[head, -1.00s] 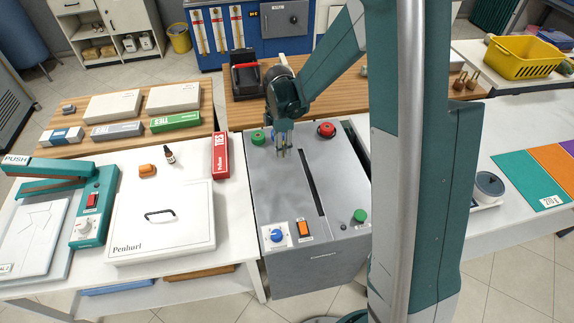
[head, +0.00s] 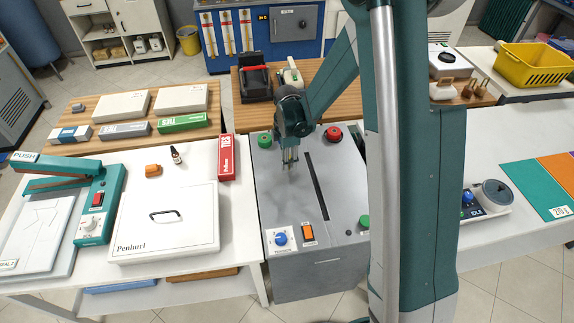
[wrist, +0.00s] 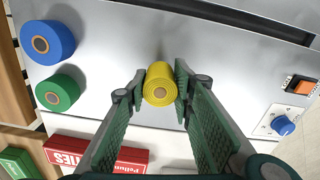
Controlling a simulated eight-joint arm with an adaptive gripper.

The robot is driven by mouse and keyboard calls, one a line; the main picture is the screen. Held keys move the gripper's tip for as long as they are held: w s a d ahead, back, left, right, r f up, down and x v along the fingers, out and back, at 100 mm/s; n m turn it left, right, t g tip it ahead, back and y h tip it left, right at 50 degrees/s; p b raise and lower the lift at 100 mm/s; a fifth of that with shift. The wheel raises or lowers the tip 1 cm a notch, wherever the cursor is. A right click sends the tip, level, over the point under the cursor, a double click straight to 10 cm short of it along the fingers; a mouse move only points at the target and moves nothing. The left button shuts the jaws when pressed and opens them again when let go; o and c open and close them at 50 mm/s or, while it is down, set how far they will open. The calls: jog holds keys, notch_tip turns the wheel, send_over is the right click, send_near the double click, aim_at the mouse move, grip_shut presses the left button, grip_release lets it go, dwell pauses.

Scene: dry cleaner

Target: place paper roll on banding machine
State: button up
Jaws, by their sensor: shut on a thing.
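The banding machine (head: 285,205) is a grey box with a long dark slot, a blue knob and an orange switch. A yellow roll (wrist: 160,84) with a tan core is between the fingers of my gripper (wrist: 158,92) in the wrist view. My gripper (head: 290,164) is shut on it, over the machine's top, left of the slot. The roll is hard to see in the head view. Whether it touches the top, I cannot tell. A blue roll (wrist: 47,42) and a green roll (wrist: 57,93) stand at the machine's far left end.
A red roll (head: 333,134) stands at the machine's far right corner. A red box (head: 227,157) lies close to its left side, beside a white lidded press (head: 190,235). A black dispenser (head: 256,84) is on the wooden table behind.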

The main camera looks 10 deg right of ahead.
jog(key=shift+f, duration=0.95)
jog(key=shift+f, duration=0.2)
jog(key=o, duration=0.9)
jog(key=shift+r, duration=0.15)
jog(key=shift+r+p, duration=0.5)
jog(key=shift+r, duration=5.55)
